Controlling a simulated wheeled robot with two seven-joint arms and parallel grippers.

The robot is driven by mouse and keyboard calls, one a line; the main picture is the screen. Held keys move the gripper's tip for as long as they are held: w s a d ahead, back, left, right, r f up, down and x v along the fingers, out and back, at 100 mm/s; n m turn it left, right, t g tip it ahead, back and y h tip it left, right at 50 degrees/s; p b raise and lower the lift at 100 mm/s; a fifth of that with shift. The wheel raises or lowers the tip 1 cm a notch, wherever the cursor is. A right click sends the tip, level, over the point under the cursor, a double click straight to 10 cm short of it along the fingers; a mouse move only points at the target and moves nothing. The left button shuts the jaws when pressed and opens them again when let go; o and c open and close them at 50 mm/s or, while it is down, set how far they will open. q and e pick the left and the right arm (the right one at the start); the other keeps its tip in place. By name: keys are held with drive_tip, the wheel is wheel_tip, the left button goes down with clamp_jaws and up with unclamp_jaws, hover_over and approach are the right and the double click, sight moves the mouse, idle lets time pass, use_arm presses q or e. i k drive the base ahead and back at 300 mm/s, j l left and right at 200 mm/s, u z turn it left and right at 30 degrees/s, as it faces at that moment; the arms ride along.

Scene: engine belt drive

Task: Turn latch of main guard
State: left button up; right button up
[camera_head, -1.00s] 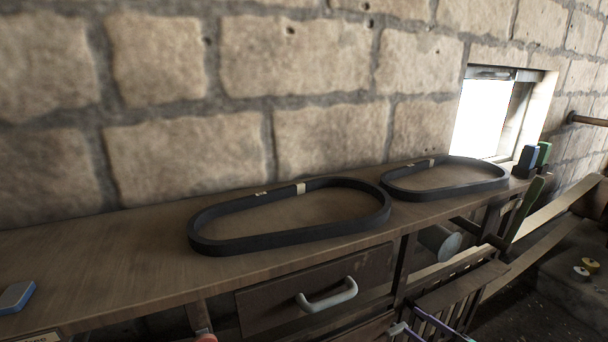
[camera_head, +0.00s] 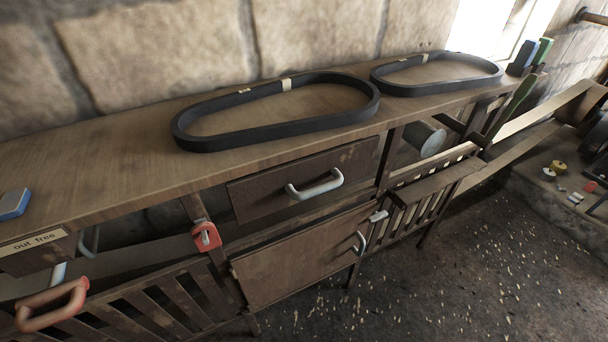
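A red latch-like piece (camera_head: 206,236) sits on a post below the bench, beside a slatted guard (camera_head: 150,307) with a reddish-brown handle (camera_head: 52,304) at the lower left. A small pale latch-like piece (camera_head: 378,216) sits at the left end of another slatted guard (camera_head: 425,198) on the right. I cannot tell which of the two is the main guard. Between them is a brown panel (camera_head: 300,262) with a pale handle (camera_head: 361,242). Neither of my grippers is in view.
Two black belts (camera_head: 275,102) (camera_head: 437,73) lie on the wooden bench (camera_head: 110,172). A drawer (camera_head: 300,180) has a pale handle. A blue block (camera_head: 14,204) lies at the left, above an "out free" label (camera_head: 38,241). Small parts (camera_head: 557,167) lie on a ledge at right. The floor (camera_head: 400,300) has scattered pale bits.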

sight(376, 215)
drive_tip(key=z, duration=0.4)
drive_tip(key=l+z, duration=0.15)
drive_tip(key=z, duration=0.65)
drive_tip(key=l+z, duration=0.1)
drive_tip(key=z, duration=0.3)
drive_tip(key=i+l+z, duration=0.1)
drive_tip(key=i+l, duration=0.2)
